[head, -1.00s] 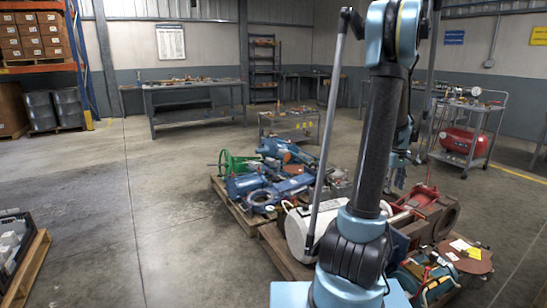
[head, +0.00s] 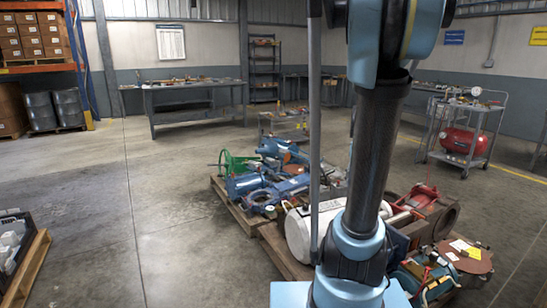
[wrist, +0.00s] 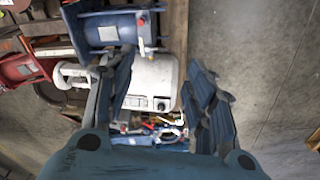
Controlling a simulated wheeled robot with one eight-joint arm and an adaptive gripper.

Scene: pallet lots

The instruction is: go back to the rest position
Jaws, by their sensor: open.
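My gripper (wrist: 165,98) shows in the wrist view with its two blue-grey fingers spread apart and nothing between them. It hangs above the pallet lot, with a white tank (wrist: 150,80) and a blue machine part (wrist: 108,28) below and beyond the fingers. In the head view my arm stands upright at centre right, and my gripper is not visible there. The white tank (head: 300,228) lies partly behind my arm.
Pallets with blue parts (head: 265,185), a red part (head: 425,205) and a brown disc (head: 465,258) stand close to my arm. A cart with a red compressor (head: 463,141) is at right. A workbench (head: 195,88) is at the back.

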